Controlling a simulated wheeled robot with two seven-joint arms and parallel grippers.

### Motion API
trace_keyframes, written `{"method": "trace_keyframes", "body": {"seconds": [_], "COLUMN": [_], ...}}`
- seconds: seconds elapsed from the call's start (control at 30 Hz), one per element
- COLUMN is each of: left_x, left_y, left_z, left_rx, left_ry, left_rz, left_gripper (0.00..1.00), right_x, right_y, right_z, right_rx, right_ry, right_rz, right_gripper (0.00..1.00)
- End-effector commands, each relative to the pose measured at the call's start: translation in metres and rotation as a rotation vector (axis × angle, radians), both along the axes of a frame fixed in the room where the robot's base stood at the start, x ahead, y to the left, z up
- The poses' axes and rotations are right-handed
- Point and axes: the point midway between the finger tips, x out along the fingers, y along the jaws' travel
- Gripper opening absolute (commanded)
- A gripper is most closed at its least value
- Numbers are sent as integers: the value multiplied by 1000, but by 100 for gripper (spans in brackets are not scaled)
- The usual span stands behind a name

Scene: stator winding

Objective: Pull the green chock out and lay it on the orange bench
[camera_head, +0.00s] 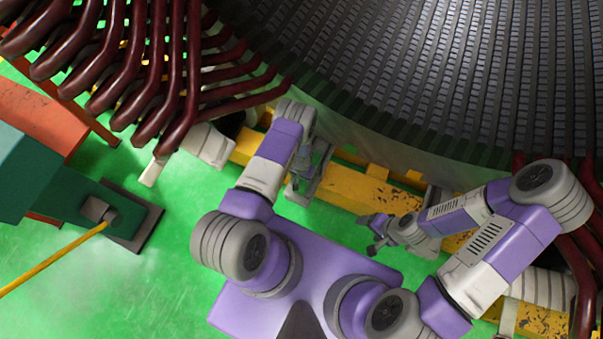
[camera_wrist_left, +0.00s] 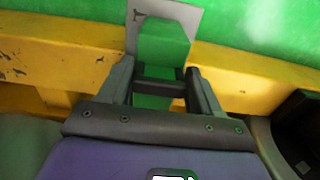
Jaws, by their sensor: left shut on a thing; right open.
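The green chock (camera_wrist_left: 162,42) shows in the left wrist view as a green block in front of a pale grey plate (camera_wrist_left: 188,18), beside the yellow beam. My left gripper (camera_wrist_left: 160,82) is shut on it, with one dark finger on each side. In the head view my left gripper (camera_head: 296,186) is low by the yellow beam (camera_head: 352,187), and I cannot clearly make out the chock there. My right gripper (camera_head: 376,236) is open and empty, to the right of the left one. The orange bench (camera_head: 40,112) is at the far left, partly cut off by the frame.
The large slotted stator (camera_head: 420,70) curves over the top right. Dark red winding bars (camera_head: 150,75) hang down at the upper left. A teal machine (camera_head: 70,195) with a yellow rod (camera_head: 55,260) stands at the left. Green floor (camera_head: 165,235) lies clear between it and my body.

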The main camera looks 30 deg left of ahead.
Motion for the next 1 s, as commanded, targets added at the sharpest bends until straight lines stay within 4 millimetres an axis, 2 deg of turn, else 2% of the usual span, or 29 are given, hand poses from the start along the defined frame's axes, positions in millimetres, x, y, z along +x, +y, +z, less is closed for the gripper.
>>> {"method": "trace_keyframes", "body": {"seconds": [0.23, 0.27, 0.43, 0.77, 1.0], "left_x": [0, 0, 0, 0, 1], "left_y": [0, 0, 0, 0, 0], "left_z": [0, 0, 0, 4, 42], "left_rx": [0, 0, 0, 0, -1], "left_ry": [0, 0, 0, -1, -1], "left_rz": [0, 0, 0, 0, 0], "left_gripper": [9, 67, 93, 94, 94], "right_x": [0, 0, 0, 0, 0], "right_y": [0, 0, 0, 0, 0], "right_z": [0, 0, 0, 2, 19], "right_rx": [0, 0, 0, 0, 0], "right_ry": [0, 0, 0, 0, 0], "right_rz": [0, 0, 0, 0, 0], "right_gripper": [74, 74, 74, 74, 74]}}
